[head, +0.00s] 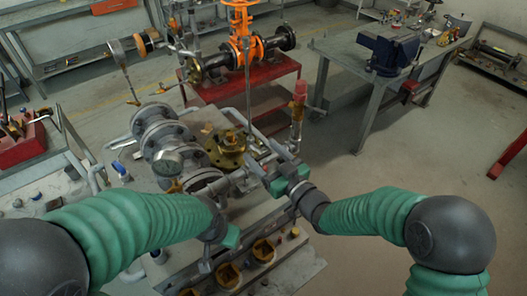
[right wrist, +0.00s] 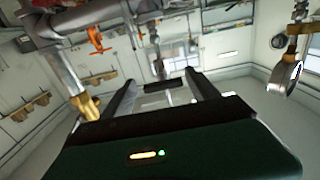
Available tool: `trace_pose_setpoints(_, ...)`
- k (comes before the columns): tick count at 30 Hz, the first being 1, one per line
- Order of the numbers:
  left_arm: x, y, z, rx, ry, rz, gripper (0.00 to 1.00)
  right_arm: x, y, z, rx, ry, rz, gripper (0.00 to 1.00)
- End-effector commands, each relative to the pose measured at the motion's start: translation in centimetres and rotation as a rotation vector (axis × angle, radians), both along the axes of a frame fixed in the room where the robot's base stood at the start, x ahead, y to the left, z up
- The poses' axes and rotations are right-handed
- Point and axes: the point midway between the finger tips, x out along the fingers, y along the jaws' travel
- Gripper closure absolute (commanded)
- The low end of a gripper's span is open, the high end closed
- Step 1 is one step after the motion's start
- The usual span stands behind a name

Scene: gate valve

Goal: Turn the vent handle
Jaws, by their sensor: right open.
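The grey pipe and flange assembly (head: 160,130) with a brass valve body (head: 228,150) stands in the middle of the head view. I cannot tell for sure which part is the vent handle. A small orange handle (right wrist: 95,40) shows at the upper left of the right wrist view, outside the jaws. My right gripper (head: 262,168) is beside the brass body, at its right. In the right wrist view its fingers (right wrist: 165,86) are apart with nothing visibly held between them. My left gripper (head: 207,258) is low in front of the assembly; its fingers are too unclear to judge.
A round gauge (head: 168,160) sits at the assembly's left front. An upright pipe with a red top (head: 299,95) stands behind my right gripper. A red stand (head: 245,95) carries an orange valve (head: 240,40). A workbench with a blue vise (head: 398,50) is at the right.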

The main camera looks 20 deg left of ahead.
Motion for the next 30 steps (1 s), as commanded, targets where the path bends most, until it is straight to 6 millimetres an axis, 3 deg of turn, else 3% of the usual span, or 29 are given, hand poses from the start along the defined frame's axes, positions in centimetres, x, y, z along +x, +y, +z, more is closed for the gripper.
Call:
trace_pose_setpoints(6,0.0,0.0,0.0,0.0,0.0,0.0,0.6,0.0,0.2,0.0,-0.001,0.0,0.001,0.32)
trace_pose_setpoints(20,0.0,0.0,0.0,0.0,0.0,0.0,0.6,0.1,0.1,0.0,-0.001,0.001,0.0,0.92)
trace_pose_setpoints(30,0.0,0.0,-1.0,0.0,0.0,0.0,0.6,0.0,0.2,-0.3,-0.028,-0.037,0.001,0.93)
